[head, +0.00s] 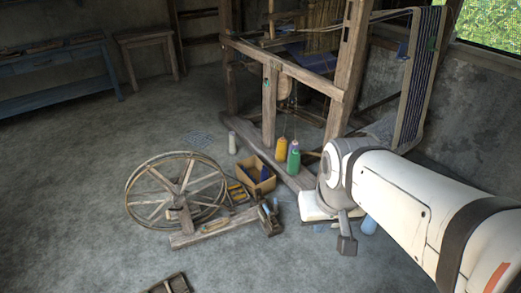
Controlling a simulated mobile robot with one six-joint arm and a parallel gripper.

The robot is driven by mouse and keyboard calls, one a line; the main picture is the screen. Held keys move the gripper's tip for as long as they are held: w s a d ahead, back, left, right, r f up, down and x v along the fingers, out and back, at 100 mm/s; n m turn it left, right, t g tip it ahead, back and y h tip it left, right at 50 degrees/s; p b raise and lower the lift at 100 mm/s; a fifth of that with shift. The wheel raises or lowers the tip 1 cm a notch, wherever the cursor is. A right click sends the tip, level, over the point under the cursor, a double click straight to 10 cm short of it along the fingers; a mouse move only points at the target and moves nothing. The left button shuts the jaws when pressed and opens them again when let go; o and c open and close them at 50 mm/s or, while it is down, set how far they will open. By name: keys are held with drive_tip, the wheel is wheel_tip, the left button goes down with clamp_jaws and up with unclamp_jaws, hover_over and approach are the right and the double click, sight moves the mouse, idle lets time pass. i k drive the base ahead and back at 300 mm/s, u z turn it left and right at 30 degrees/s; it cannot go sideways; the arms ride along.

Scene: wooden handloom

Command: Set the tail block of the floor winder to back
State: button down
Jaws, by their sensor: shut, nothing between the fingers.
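The floor winder stands on the floor left of centre in the head view, with a large spoked wooden wheel (176,190) and a wooden base plank (214,229). A small wooden block with upright pieces (269,218) sits at the right end of the plank; it looks like the tail block. Its exact setting is too small to tell. My gripper (346,244) hangs downward at the end of my white arm, to the right of the winder and apart from it. It is shut and empty.
A cardboard-coloured box (262,186) with coloured items stands behind the winder. The wooden loom (285,65) rises behind, with green (293,160) and yellow cones by its floor beam. A wooden frame (168,285) lies at the bottom edge. The left floor is clear.

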sight(271, 216)
drive_tip(key=z, duration=0.25)
drive_tip(key=i, duration=2)
drive_tip(key=u, duration=0.15)
